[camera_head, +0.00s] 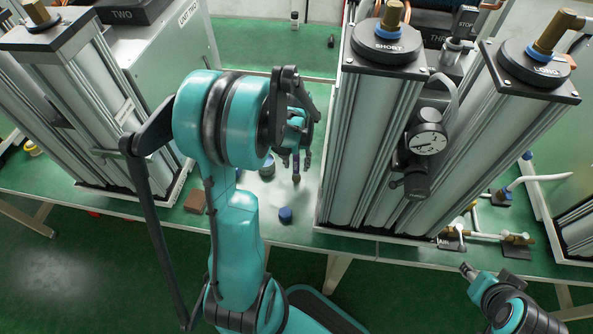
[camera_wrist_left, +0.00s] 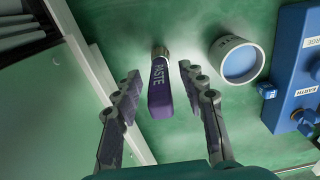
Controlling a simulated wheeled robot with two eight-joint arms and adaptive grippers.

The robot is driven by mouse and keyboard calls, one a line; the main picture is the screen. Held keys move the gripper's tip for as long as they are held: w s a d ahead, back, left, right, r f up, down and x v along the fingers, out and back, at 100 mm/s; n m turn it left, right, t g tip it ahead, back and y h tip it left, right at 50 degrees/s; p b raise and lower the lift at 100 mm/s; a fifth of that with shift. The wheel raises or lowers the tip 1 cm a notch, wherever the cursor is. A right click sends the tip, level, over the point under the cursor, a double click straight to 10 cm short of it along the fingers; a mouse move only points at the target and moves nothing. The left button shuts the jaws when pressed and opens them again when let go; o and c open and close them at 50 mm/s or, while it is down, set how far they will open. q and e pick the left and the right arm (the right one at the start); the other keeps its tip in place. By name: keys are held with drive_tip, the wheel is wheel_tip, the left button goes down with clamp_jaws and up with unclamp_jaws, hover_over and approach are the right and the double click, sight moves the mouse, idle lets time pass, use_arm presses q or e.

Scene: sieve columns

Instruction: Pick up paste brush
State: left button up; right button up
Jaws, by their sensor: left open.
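The paste brush (camera_wrist_left: 160,88) has a dark purple handle marked PASTE and a metal collar at its far end. In the left wrist view it lies between the two fingers of my left gripper (camera_wrist_left: 160,72), with a gap on each side. The fingers are open and do not visibly touch it. In the head view my left gripper (camera_head: 296,158) points down over the bench between the columns, and the arm hides part of it. My right arm's end (camera_head: 468,270) shows at the lower right; its finger state is unclear.
A round tub with a blue inside (camera_wrist_left: 238,62) and a blue box marked EARTH (camera_wrist_left: 295,75) are right of the brush. On the bench are a brown block (camera_head: 195,201) and a blue object (camera_head: 286,214). The column marked SHORT (camera_head: 365,150) stands close right of my left gripper.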

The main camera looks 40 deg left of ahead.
use_arm(q)
drive_tip(key=shift+f, duration=0.7)
drive_tip(key=shift+r, duration=0.1)
drive_tip(key=shift+c, duration=1.2)
clamp_jaws()
use_arm(e)
drive_tip(key=shift+f, duration=0.25)
